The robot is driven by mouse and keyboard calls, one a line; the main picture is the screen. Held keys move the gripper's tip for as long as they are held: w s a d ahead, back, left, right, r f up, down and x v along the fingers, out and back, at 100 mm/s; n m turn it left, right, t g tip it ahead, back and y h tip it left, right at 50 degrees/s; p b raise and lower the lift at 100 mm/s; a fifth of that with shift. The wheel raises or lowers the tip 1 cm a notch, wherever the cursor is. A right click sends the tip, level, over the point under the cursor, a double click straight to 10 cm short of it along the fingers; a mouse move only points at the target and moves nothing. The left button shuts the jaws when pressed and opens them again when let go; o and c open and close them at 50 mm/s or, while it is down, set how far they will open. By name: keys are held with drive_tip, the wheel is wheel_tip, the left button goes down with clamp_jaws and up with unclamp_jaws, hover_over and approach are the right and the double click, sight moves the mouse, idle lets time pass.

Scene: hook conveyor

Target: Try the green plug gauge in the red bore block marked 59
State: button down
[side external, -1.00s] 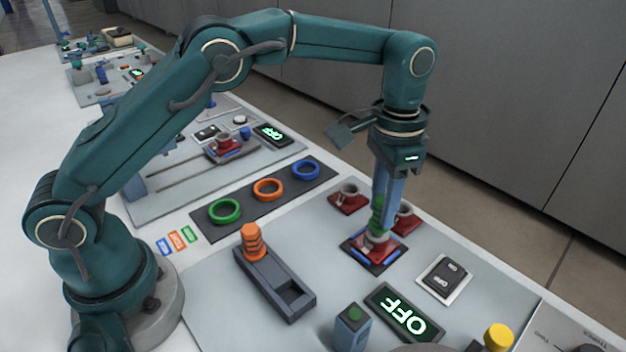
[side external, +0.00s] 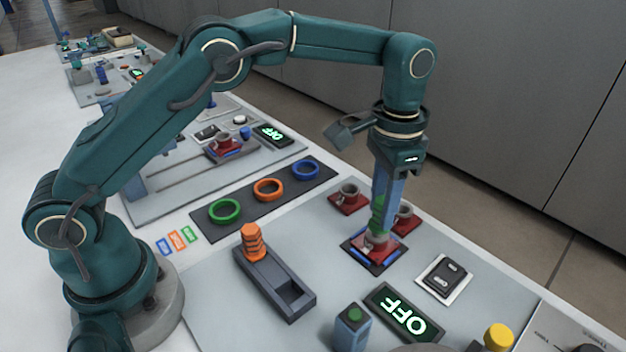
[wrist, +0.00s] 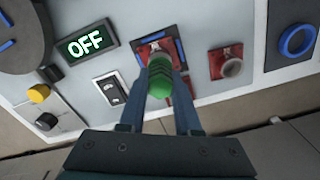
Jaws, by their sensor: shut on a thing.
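The green plug gauge (side external: 378,217) is held upright between the two fingers of my gripper (side external: 381,222). It also shows in the wrist view (wrist: 161,80). It stands over the red bore block (side external: 366,247) on a dark pad with blue strips; this block is partly hidden in the wrist view (wrist: 146,52). The gauge's lower end is at the block's grey bore; I cannot tell how deep it sits. Two more red bore blocks stand behind, one apart (side external: 349,200) and one partly hidden by my gripper (side external: 408,222). No number is readable on the blocks.
An orange gauge (side external: 252,241) stands in a dark holder (side external: 275,284) with an empty recess. Green, orange and blue rings lie on a dark strip (side external: 235,212). An OFF display (side external: 403,313), a rocker switch (side external: 444,279) and a yellow knob (side external: 498,337) are near the front.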

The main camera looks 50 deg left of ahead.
idle(0.3)
drive_tip(key=shift+r, duration=2.95)
